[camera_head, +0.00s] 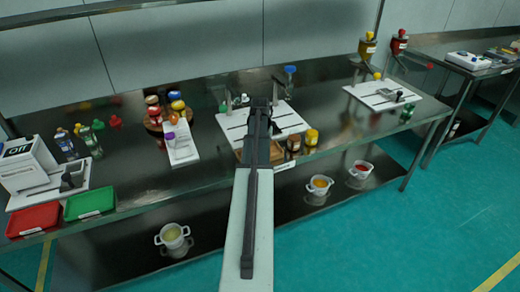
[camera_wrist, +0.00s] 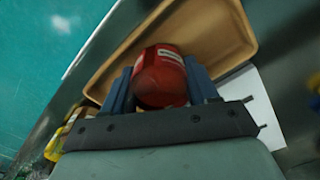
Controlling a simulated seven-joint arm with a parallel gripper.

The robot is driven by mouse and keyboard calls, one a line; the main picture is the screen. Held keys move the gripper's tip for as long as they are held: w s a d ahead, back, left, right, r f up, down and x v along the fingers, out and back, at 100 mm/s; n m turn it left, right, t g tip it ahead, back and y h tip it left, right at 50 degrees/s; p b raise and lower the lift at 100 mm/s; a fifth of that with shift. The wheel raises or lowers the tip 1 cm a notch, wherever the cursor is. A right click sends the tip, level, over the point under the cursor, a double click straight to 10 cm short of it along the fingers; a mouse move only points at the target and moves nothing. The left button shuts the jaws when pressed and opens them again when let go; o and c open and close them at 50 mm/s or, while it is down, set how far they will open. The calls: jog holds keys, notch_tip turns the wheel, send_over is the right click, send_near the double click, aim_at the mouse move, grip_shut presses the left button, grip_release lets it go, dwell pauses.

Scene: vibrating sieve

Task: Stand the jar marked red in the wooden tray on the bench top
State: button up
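The red jar (camera_wrist: 160,82) sits between the two blue fingers of my gripper (camera_wrist: 161,78), which press against its sides. It has a white label on one side. The wooden tray (camera_wrist: 227,30) lies beyond the jar in the wrist view, and the jar overlaps its inside. I cannot tell whether the jar touches the tray floor. In the head view the tray (camera_head: 239,155) shows only in part at the bench's front edge, since my arm covers most of it. The jar is hidden there.
Red (camera_head: 35,219) and green (camera_head: 90,203) trays lie far left.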

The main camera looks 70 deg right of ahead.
jog(key=shift+o, duration=1.1)
jog(key=shift+r, duration=0.2)
notch_tip(320, 180, up, 12)
